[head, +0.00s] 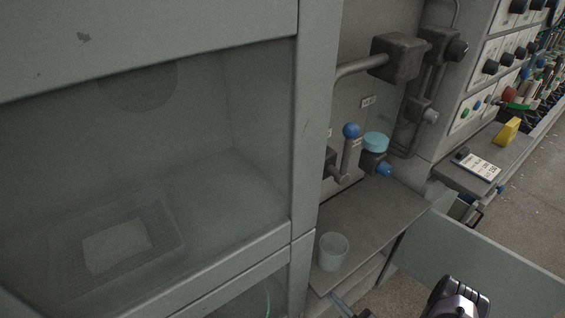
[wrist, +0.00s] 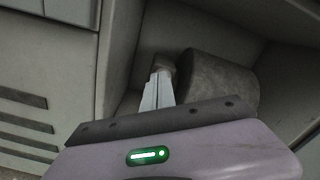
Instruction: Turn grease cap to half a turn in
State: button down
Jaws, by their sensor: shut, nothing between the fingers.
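A light-blue round cap (head: 376,141) sits on a dark fitting on the grey machine panel, right of a lever with a blue ball (head: 351,130). It looks like the grease cap; its turn position cannot be read from here. A darker blue knob (head: 384,169) sticks out just below it. My gripper (wrist: 161,76) is shut and empty in the wrist view, with its pale fingers close together. It points toward a grey cylindrical part (wrist: 215,82) in a recess, and I cannot tell whether they touch. The cap is not recognisable in the wrist view.
A translucent cup (head: 333,251) stands on the grey shelf (head: 385,215) below the fittings. An open grey panel (head: 480,255) lies right of the shelf. A control panel with knobs (head: 490,67) and a yellow object (head: 507,131) are farther right. A large glazed cabinet fills the left.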

jog(key=b+x, duration=0.1)
jog(key=x, duration=0.5)
jog(key=shift+w, duration=0.25)
jog(key=shift+a, duration=0.15)
jog(key=shift+f, duration=0.1)
jog(key=shift+s+a+f, duration=0.1)
dwell(0.4)
jog(key=p+v, duration=0.1)
jog(key=v, duration=0.5)
jog(key=shift+a+r, duration=0.15)
jog(key=shift+r, duration=0.15)
jog(key=shift+s, duration=0.15)
